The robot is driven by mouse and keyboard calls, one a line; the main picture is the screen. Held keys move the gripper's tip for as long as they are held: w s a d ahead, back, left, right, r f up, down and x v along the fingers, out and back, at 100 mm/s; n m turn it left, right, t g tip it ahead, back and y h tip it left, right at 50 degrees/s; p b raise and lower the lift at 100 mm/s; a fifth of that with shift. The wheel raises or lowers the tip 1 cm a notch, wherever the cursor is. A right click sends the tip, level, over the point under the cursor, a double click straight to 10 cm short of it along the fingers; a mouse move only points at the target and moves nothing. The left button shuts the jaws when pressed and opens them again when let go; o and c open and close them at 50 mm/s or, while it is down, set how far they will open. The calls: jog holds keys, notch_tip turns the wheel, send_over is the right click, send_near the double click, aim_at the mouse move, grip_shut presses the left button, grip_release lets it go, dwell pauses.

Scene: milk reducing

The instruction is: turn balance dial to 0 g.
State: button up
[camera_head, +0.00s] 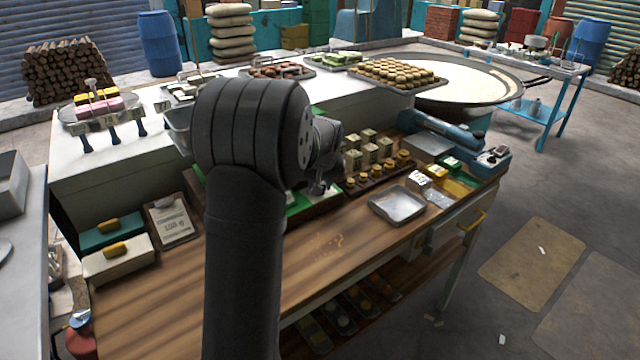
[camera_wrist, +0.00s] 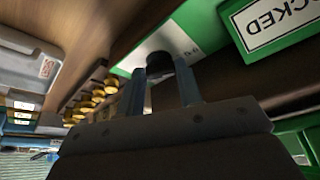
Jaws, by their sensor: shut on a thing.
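The balance dial (camera_wrist: 158,62) is a dark round knob on a green-edged panel (camera_wrist: 186,22) in the wrist view. My gripper (camera_wrist: 160,72) has one finger on each side of the dial and is shut on it. Small lettering beside the dial is too small to read. In the head view my gripper (camera_head: 320,188) is low over the workbench, beside the green-edged base (camera_head: 298,204). My arm hides most of the balance and the dial there.
Several yellow-topped weights (camera_head: 376,174) stand in a rack right of my gripper. A metal tray (camera_head: 398,205) lies further right. The bench front (camera_head: 330,250) is clear.

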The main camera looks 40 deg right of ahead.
jog(key=o, duration=0.7)
jog(key=shift+r, duration=0.1)
jog(key=v, duration=1.7)
jog(key=shift+s, duration=0.2)
jog(key=x, duration=1.7)
jog(key=shift+w, duration=0.2)
